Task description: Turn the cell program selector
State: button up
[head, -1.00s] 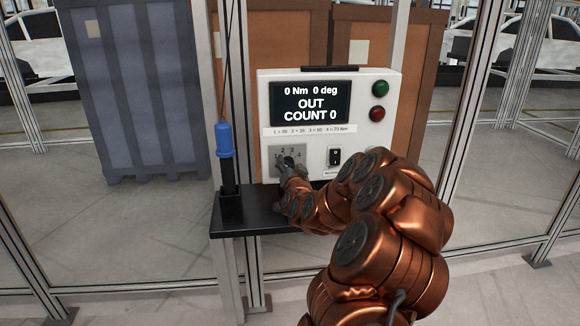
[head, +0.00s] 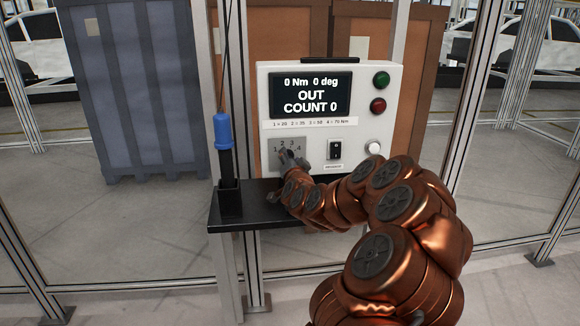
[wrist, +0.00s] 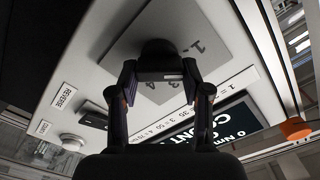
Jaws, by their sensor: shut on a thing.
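The cell program selector is a dark knob (wrist: 158,52) on a grey plate (head: 275,147) numbered 1 to 4, low on the left of a white control box (head: 263,100). My gripper (head: 286,155) is at the plate in the head view and covers most of the knob. In the wrist view my gripper (wrist: 160,75) has its two fingers closed on the knob, one on each side. The knob's pointer and the number it faces are hidden. The display (head: 310,95) reads "0 Nm 0 deg", "OUT", "COUNT 0".
A black rocker switch (head: 335,150) and a white round knob (head: 373,148) sit right of the plate. Green (head: 382,80) and red (head: 378,105) buttons are above. A blue-topped tool (head: 224,132) stands in a holder on the black shelf (head: 255,215), left of my arm.

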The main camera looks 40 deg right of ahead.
jog(key=shift+f+m+b, duration=0.15)
jog(key=shift+m+b, duration=1.05)
jog(key=shift+m, duration=0.1)
jog(key=shift+f+m+b, duration=0.1)
jog(key=shift+m+b, duration=1.05)
jog(key=shift+m, duration=0.15)
jog(key=o, duration=1.2)
jog(key=shift+r, duration=0.1)
jog(key=shift+c, duration=0.2)
jog(key=shift+s, duration=0.1)
jog(key=v, duration=0.7)
jog(key=shift+a, duration=0.15)
jog(key=shift+s, duration=0.1)
